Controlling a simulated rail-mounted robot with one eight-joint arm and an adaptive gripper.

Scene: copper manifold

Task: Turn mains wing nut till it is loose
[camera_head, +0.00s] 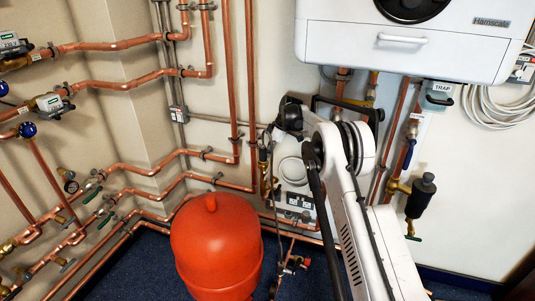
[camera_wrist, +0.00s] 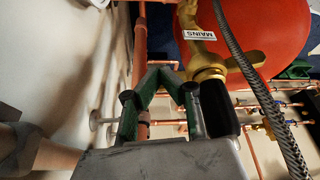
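In the wrist view a white MAINS label (camera_wrist: 199,32), upside down, sits on a brass fitting. Just below it is a brass part with a wing-like lobe, which looks like the mains wing nut (camera_wrist: 208,63). Dark green and grey-black parts of what looks like my gripper (camera_wrist: 170,95) reach up close to this brass. A black pad-like part lies right under the brass. I cannot tell whether it touches the nut or whether the fingers are closed around it.
A red tank (camera_head: 213,245) stands at lower middle, behind the brass in the wrist view. A braided hose (camera_wrist: 255,80) passes close to the right of the nut. Copper pipes run along the walls. A white boiler (camera_head: 400,40) hangs above my arm.

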